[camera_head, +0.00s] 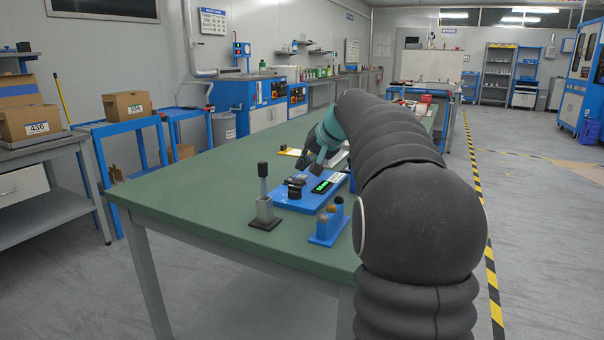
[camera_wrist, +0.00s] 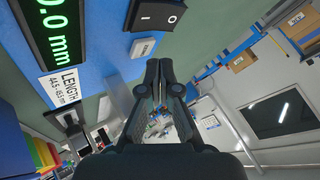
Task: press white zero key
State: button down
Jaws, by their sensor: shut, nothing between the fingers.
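A small white key (camera_wrist: 143,47) with small unreadable lettering sits on the blue panel of the gauge in the wrist view, just above and left of my fingertips. I take it for the zero key; I cannot make it out in the head view. My gripper (camera_wrist: 160,66) is shut and empty, close to the key, but I cannot tell whether it touches. Next to the key are a black rocker switch (camera_wrist: 158,15) and a green-digit display (camera_wrist: 58,28). In the head view my gripper (camera_head: 309,164) is above the blue gauge base (camera_head: 293,205), partly hidden by its own wrist.
The gauge stands on a green table (camera_head: 190,205). A blue holder with several round-topped pieces (camera_head: 328,228) is in front. The table's left part is clear.

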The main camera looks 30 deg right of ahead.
aim_at(304, 176)
jog(key=shift+r, duration=0.1)
jog(key=shift+r+p, duration=1.65)
jog(key=shift+r, duration=0.8)
